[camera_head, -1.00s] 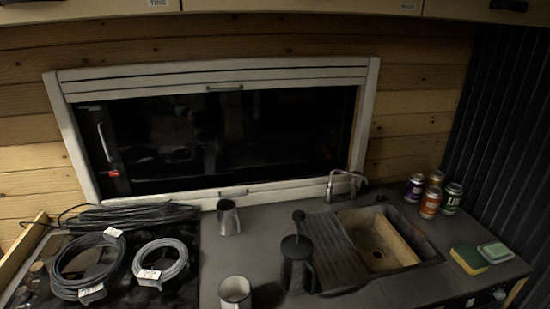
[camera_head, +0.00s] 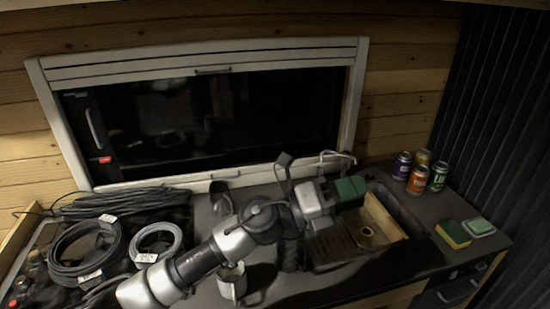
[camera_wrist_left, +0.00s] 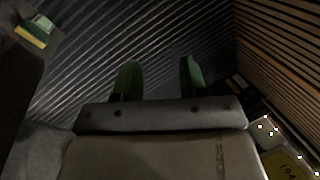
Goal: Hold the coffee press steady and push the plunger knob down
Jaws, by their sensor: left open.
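The dark coffee press (camera_head: 290,256) stands on the counter left of the sink in the head view. My left arm crosses in front of its upper part, so I cannot clearly make out its knob. My left gripper (camera_head: 350,191) is to the right of the press, over the sink's left side, with its green fingers pointing right. In the left wrist view, the two fingers (camera_wrist_left: 160,78) stand apart with nothing between them. My right gripper is not in view.
The sink (camera_head: 405,215) and faucet (camera_head: 335,160) are to the right. Coiled cables (camera_head: 86,250) cover the left side.

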